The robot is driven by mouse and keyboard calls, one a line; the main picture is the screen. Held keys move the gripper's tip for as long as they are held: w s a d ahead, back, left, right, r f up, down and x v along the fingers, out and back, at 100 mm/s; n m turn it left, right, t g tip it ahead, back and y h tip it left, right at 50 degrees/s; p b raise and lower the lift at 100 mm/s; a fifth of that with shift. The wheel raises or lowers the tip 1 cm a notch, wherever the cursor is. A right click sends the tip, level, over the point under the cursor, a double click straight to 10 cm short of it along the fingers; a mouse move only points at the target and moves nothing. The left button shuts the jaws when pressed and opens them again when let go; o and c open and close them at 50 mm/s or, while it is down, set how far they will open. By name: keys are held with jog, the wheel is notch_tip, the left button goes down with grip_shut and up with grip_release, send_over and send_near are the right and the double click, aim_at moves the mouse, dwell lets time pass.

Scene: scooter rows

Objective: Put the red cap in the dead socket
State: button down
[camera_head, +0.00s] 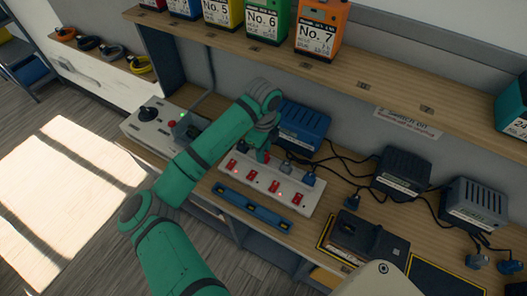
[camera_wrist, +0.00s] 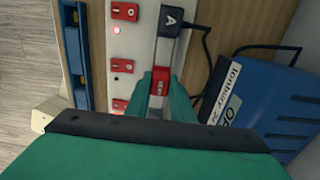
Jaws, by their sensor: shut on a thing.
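My gripper (camera_wrist: 163,92) has its green fingers closed around a small red cap (camera_wrist: 158,82) with white lettering. It is over the white power strip (camera_wrist: 140,55); I cannot tell whether the cap touches the strip. A grey plug marked A (camera_wrist: 172,20) sits in the strip just beyond the cap. Red switches (camera_wrist: 121,65) run along the strip's left side; one lamp (camera_wrist: 117,30) glows red, and a spot below the middle switch looks dark. In the head view my gripper (camera_head: 264,150) is at the strip's (camera_head: 285,200) back edge, and the arm hides part of it. The socket under the cap is hidden.
A blue charger (camera_head: 302,126) stands close behind the strip, and its cable runs beside the gripper. A blue bar (camera_head: 252,206) lies in front. Grey chargers (camera_head: 402,170) and loose cables lie to the right. A control box (camera_head: 160,122) is at left, and a shelf overhangs behind.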

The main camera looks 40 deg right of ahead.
jog(key=c, duration=1.5)
grip_release()
jog(key=shift+o, duration=0.2)
notch_tip(320, 180, up, 11)
jog(key=shift+w+f, duration=0.1)
jog(key=shift+f, duration=0.05)
